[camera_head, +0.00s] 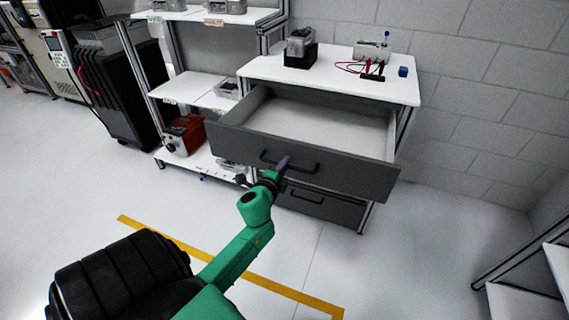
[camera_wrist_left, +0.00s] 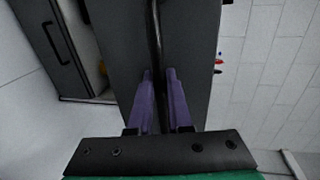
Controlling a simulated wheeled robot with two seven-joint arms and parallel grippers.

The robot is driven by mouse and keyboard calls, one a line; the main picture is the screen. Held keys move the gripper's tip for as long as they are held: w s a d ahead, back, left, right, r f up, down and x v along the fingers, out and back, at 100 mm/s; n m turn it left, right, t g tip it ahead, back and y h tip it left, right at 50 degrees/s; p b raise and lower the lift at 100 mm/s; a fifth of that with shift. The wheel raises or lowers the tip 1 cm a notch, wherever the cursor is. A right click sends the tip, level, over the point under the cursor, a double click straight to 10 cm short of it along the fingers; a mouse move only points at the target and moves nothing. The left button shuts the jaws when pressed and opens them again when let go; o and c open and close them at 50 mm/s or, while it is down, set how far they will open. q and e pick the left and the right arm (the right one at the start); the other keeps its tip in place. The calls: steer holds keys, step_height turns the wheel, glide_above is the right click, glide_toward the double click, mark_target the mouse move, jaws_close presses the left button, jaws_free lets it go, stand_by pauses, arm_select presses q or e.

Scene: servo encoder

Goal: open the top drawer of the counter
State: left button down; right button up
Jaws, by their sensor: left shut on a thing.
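The counter (camera_head: 330,78) has a white top and dark grey drawers. Its top drawer (camera_head: 340,170) is pulled well out, and its pale inside (camera_head: 320,125) looks empty. A black bar handle (camera_head: 300,170) runs across the drawer front. My left gripper (camera_head: 283,163) is at the left part of this handle, shut on it. In the left wrist view the purple fingers (camera_wrist_left: 160,80) lie on either side of the dark handle bar (camera_wrist_left: 157,40). The lower drawer (camera_head: 320,205) is closed. My right gripper is in neither view.
A motor-like device (camera_head: 300,47), a small instrument with red leads (camera_head: 372,52) and a blue cube (camera_head: 403,72) stand on the counter. A shelf rack (camera_head: 190,90) with a red box (camera_head: 185,135) stands to the left. The floor in front is clear.

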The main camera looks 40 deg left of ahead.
arm_select(q)
steer(key=shift+s+d, duration=0.1)
steer(key=shift+s, duration=0.15)
steer(key=c, duration=0.8)
jaws_free()
steer(key=shift+c, duration=0.2)
steer(key=b+v, duration=0.1)
steer(key=v, duration=1.3)
steer(key=shift+s+d, duration=0.15)
steer(key=shift+s, duration=0.05)
